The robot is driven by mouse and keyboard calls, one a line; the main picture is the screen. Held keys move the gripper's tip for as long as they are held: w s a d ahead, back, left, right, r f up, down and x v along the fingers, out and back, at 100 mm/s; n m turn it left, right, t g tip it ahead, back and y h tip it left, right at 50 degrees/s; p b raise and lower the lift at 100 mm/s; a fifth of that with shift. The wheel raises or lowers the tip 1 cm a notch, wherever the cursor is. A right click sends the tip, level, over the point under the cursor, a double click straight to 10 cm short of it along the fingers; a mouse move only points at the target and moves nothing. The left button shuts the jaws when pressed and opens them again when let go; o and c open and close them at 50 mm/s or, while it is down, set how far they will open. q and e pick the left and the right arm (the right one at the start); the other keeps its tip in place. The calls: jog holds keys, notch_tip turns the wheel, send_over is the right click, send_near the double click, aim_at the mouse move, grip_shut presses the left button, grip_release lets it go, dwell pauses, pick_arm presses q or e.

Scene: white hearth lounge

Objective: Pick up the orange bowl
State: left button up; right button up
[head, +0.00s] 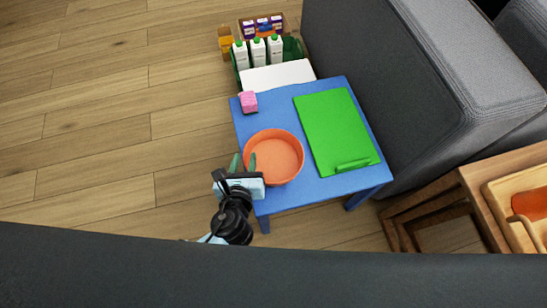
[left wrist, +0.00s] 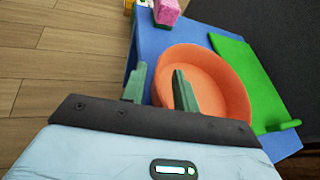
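The orange bowl (head: 277,160) sits upright on a small blue table (head: 300,195), left of a green tray-like board (head: 335,128). My left gripper (head: 243,160) is at the bowl's left side, open, with its two green fingers apart. In the left wrist view, the bowl (left wrist: 215,78) lies ahead and right of centre. There one finger of the gripper (left wrist: 159,82) shows outside the left rim, and the other overlaps the bowl's inside. I cannot tell whether either finger touches the bowl. My right gripper is not in view.
A pink block (head: 249,101) stands on the table's far left corner. Behind the table is a green crate (head: 292,48) with white cartons (head: 258,52). A grey sofa (head: 400,90) stands at the right and a wooden unit (head: 470,195) at lower right. The left floor is clear.

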pick_arm(q)
grip_shut()
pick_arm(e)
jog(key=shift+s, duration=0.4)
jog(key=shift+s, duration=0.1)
